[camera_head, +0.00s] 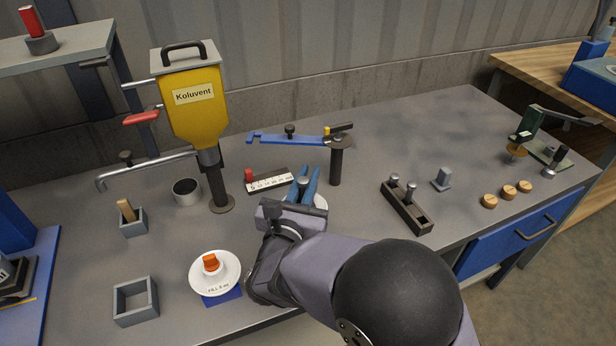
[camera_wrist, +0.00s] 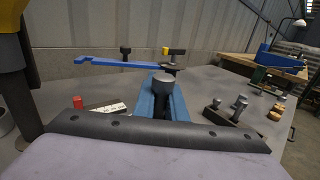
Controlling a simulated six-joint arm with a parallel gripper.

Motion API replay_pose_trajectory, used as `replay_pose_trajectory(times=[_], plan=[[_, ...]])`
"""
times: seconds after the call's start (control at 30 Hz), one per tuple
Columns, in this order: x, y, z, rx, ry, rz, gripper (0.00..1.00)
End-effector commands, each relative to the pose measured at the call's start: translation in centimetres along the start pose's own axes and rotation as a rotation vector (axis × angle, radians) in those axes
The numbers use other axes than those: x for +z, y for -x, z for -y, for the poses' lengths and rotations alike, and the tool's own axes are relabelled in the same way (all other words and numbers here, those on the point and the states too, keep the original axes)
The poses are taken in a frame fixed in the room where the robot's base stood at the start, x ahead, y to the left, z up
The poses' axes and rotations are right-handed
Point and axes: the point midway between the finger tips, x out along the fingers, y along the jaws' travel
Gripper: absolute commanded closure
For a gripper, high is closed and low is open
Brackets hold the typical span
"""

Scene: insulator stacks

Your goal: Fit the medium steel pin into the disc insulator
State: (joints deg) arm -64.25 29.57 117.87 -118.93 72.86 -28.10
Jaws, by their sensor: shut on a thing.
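My gripper (camera_head: 303,186) has blue fingers and is shut on a steel pin. The pin's round grey head shows between the fingers in the wrist view (camera_wrist: 163,80); its lower end is hidden. I take it to be the medium steel pin. A white disc (camera_head: 321,202), probably the disc insulator, lies mostly hidden under or behind my gripper; its middle and any contact with the pin cannot be seen. Another white disc (camera_head: 229,272) with an orange cap and "FILL" lettering sits over a blue square at the front. A dark block (camera_head: 400,208) holds two other steel pins.
A yellow Koluvent dispenser (camera_head: 193,112) stands left. A blue arm on a dark post (camera_head: 336,165) stands behind my gripper. A red-and-white marked strip (camera_head: 270,182), grey cup (camera_head: 187,191) and grey open boxes (camera_head: 135,301) lie left. Small wooden discs (camera_head: 508,191) lie right.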

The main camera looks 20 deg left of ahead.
Motion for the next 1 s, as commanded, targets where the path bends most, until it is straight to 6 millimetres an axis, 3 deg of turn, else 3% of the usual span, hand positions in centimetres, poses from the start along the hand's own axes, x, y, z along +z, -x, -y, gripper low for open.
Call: replay_pose_trajectory(times=[0.17,0.2,0.27,0.67,1.0], plan=[[-0.4,0.0,0.0,0.0,0.0,0.001,1.0],[-0.3,0.0,0.0,0.0,-0.001,0.001,0.82],[-0.3,0.0,0.0,0.0,0.0,0.001,0.67],[-0.4,0.4,-0.1,0.001,0.0,-0.001,0.67],[-0.4,4.6,-0.1,0.003,-0.001,0.001,0.67]])
